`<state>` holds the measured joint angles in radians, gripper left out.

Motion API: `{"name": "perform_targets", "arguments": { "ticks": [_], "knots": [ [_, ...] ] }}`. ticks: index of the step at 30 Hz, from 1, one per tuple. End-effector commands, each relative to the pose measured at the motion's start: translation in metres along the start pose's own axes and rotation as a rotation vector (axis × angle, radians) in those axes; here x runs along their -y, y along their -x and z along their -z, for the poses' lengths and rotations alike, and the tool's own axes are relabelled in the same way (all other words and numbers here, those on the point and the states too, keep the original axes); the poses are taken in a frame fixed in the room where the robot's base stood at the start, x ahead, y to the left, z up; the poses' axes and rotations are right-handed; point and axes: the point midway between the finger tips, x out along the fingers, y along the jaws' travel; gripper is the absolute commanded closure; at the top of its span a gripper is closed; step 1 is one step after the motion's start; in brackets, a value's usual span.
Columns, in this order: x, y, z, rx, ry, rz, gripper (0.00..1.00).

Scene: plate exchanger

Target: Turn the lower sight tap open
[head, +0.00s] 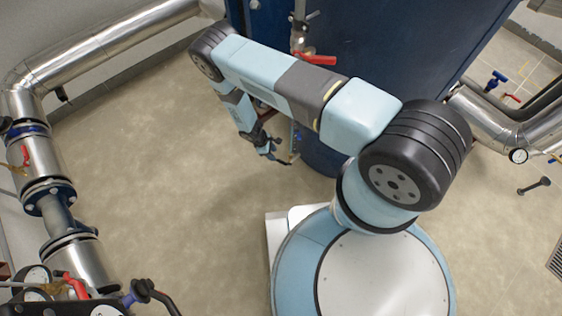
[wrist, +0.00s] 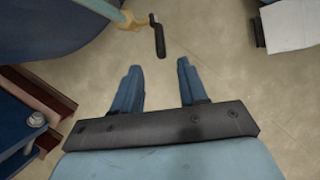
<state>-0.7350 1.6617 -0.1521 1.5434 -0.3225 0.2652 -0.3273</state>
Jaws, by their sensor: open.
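The lower sight tap shows in the wrist view as a brass fitting (wrist: 128,20) with a black lever handle (wrist: 157,38), beside the curved blue vessel (wrist: 50,28). The handle points down the picture, towards the gap between my fingers. My gripper (wrist: 157,68) is open and empty, with its fingertips short of the handle and apart from it. In the head view my gripper (head: 272,152) hangs low beside the blue vessel (head: 390,35); the tap there is too small and too covered to make out clearly.
A red lever (head: 314,60) sits higher on the vessel, close to my arm. In the wrist view a red-brown steel frame (wrist: 40,105) and a blue bolted part (wrist: 20,122) stand close at left. Lagged pipes (head: 110,40) run at left; the floor between is clear.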

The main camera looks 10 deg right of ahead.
Motion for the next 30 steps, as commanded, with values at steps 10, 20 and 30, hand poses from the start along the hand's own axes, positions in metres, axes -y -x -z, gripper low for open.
{"name": "perform_targets", "arguments": {
  "ticks": [10,20,30],
  "knots": [
    [0.0,-0.056,0.0,0.0,-0.001,0.001,0.57],
    [0.0,-0.09,0.001,-0.001,0.0,-0.001,0.57],
    [0.0,-0.095,0.001,-0.001,0.001,-0.001,0.57]
  ]
}}
